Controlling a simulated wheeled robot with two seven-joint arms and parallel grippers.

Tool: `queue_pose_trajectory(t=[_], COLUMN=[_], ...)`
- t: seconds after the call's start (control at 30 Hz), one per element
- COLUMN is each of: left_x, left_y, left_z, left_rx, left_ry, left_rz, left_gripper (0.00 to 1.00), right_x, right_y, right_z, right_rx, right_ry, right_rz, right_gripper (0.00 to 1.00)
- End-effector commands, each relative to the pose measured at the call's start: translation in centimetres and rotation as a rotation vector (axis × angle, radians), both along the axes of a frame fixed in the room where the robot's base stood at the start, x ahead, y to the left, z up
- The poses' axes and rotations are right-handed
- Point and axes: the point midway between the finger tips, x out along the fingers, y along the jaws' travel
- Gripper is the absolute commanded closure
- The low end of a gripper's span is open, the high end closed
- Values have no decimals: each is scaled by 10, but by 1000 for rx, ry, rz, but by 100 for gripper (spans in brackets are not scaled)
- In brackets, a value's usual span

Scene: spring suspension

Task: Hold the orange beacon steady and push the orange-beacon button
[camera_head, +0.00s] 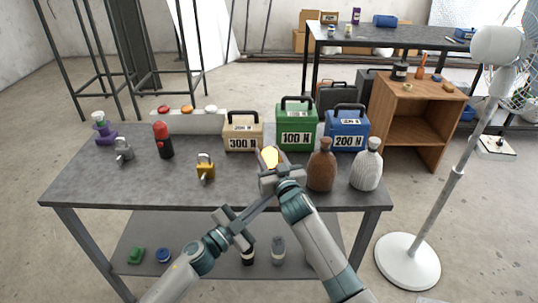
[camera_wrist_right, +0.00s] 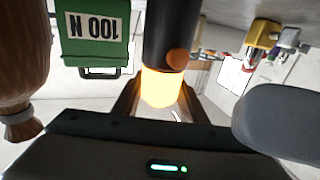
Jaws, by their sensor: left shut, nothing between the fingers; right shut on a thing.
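A round orange button (camera_wrist_right: 177,59) sits on the dark body, clear of those fingers. My left gripper (camera_head: 263,204) is shut and empty, just below and left of the right one. I cannot tell whether it touches the beacon.
Brown (camera_head: 321,170) and white (camera_head: 367,170) bottles stand close on the right. Behind are the 300 N (camera_head: 243,143), 100 N (camera_head: 296,140) and 200 N (camera_head: 346,143) weights. A yellow padlock (camera_head: 206,171) and a red-topped beacon (camera_head: 163,145) are left.

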Motion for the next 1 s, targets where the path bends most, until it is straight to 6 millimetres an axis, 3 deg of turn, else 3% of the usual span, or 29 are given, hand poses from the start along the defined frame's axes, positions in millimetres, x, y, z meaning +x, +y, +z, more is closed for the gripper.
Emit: queue_pose_trajectory(t=[0.03,0.07,0.13,0.67,1.0], left_x=[0,0,0,0,0], left_y=[0,0,0,0,0], left_z=[0,0,0,0,0], left_rx=[0,0,0,0,1], left_ry=[0,0,0,0,-1], left_rz=[0,0,0,0,0], left_gripper=[100,100,100,100,100], right_x=[0,0,0,-8,-50], right_y=[0,0,0,-3,-17], right_z=[-1,-1,-1,-1,-1], right_rx=[0,0,0,-1,0], right_ry=[1,1,1,0,1], right_rz=[0,0,0,0,0], right_gripper=[88,57,40,40,40])
